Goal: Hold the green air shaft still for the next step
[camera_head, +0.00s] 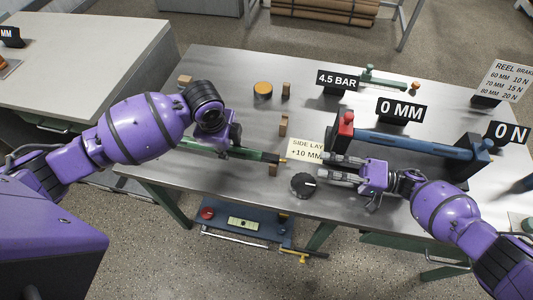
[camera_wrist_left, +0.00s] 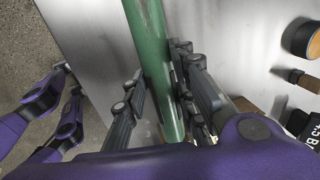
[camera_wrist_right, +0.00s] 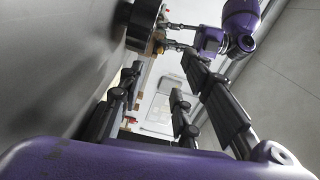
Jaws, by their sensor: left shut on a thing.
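The green air shaft (camera_head: 258,155) lies along the left front part of the table, with a small yellow tip at its right end. My left gripper (camera_head: 224,150) is shut on the shaft and covers its middle in the head view. In the left wrist view the shaft (camera_wrist_left: 149,45) runs between the fingers (camera_wrist_left: 158,105). My right gripper (camera_head: 323,167) is apart from the shaft, to the right of its tip. Its fingers (camera_wrist_right: 160,95) are spread with nothing between them.
A black knob (camera_head: 303,185) stands just left of the right gripper. A sign reading "SIDE LAY +10 MM" (camera_head: 304,150) stands behind it. A blue roller (camera_head: 410,145) lies at the right with a red-topped post (camera_head: 346,124) at its left end.

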